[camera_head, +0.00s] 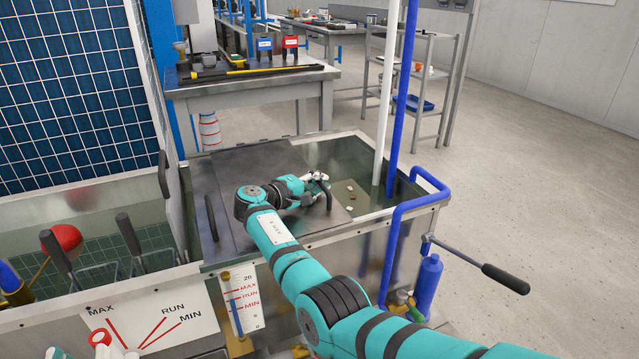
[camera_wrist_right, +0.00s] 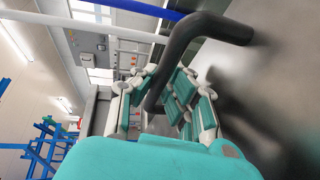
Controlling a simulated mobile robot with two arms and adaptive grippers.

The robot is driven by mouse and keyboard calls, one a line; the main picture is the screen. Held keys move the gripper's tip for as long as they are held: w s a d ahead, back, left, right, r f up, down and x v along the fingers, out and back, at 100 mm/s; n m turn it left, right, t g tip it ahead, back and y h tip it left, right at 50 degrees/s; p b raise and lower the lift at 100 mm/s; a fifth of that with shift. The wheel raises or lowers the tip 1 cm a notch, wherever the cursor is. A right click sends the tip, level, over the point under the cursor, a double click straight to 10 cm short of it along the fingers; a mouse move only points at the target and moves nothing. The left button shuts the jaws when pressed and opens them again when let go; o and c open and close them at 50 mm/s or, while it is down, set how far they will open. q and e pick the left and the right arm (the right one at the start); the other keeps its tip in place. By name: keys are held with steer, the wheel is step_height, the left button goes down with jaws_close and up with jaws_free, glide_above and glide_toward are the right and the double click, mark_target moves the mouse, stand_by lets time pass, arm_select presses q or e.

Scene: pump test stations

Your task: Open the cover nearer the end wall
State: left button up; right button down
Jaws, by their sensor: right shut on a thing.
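A flat grey metal cover (camera_head: 268,163) lies over part of the water tank, with a black bar handle near its right edge. My right gripper (camera_head: 318,182) reaches over the cover and is shut on that handle. In the right wrist view, the black handle (camera_wrist_right: 180,62) passes between the teal and white fingers (camera_wrist_right: 168,100). A second black handle (camera_head: 211,217) stands on the left part of the metal top. The right arm hides part of the cover's front. Only a teal and white bit of what looks like my left gripper (camera_head: 58,353) shows at the bottom left edge.
Open water (camera_head: 362,172) shows right of the cover. A white pipe and a blue pipe (camera_head: 400,100) rise at the tank's right. A black-gripped crank lever (camera_head: 505,279) juts out right. A workbench (camera_head: 250,88) stands behind. The floor at right is clear.

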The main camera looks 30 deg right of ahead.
steer(key=c, duration=1.6)
jaws_free()
steer(key=shift+s, duration=0.1)
steer(key=shift+a, duration=0.25)
step_height(320, 180, up, 2)
glide_above(285, 215)
steer(key=shift+a+r, duration=0.1)
